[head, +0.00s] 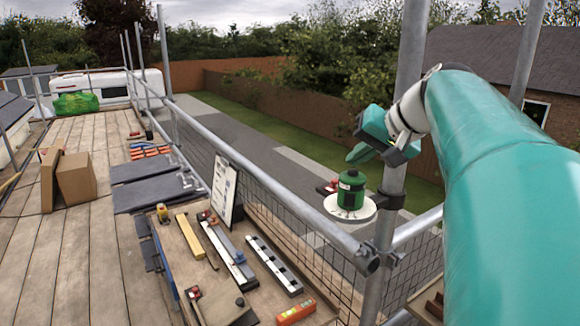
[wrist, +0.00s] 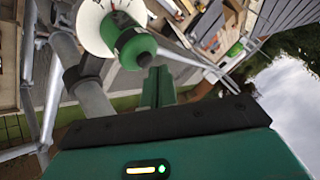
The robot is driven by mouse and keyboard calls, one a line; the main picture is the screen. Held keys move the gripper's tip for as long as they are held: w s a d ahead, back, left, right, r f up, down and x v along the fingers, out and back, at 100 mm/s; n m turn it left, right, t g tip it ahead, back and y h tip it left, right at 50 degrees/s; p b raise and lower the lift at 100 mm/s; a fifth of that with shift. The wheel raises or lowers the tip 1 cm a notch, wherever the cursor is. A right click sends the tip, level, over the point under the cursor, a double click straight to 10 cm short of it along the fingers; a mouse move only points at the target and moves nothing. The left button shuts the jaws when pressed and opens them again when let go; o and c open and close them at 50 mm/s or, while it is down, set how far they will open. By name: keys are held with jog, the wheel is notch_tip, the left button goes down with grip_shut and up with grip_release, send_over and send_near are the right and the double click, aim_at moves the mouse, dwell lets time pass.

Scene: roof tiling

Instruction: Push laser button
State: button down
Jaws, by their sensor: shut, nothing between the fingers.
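A green laser unit (head: 351,188) stands on a round white disc (head: 350,208) clamped to a scaffold pole (head: 400,140). The laser also shows in the wrist view (wrist: 128,38), where a dark round knob (wrist: 144,60) sits on its top end. My gripper (head: 358,154) is shut and empty, above the laser in the head view. In the wrist view its closed fingers (wrist: 158,80) point toward the laser's top, close to the knob. Whether the fingers touch the knob cannot be told.
Guard rails (head: 270,170) and mesh run along the scaffold edge beside the laser. A workbench (head: 185,240) with tools and an orange level (head: 296,311) stands below left. Cardboard boxes (head: 76,178) and dark slates (head: 145,195) lie on the boards. A small red item (head: 327,187) is behind the laser.

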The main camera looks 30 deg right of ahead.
dwell(0.6)
jog(key=shift+f, duration=0.45)
jog(key=shift+r, duration=0.45)
notch_tip(320, 180, up, 6)
dwell(0.8)
dwell(0.3)
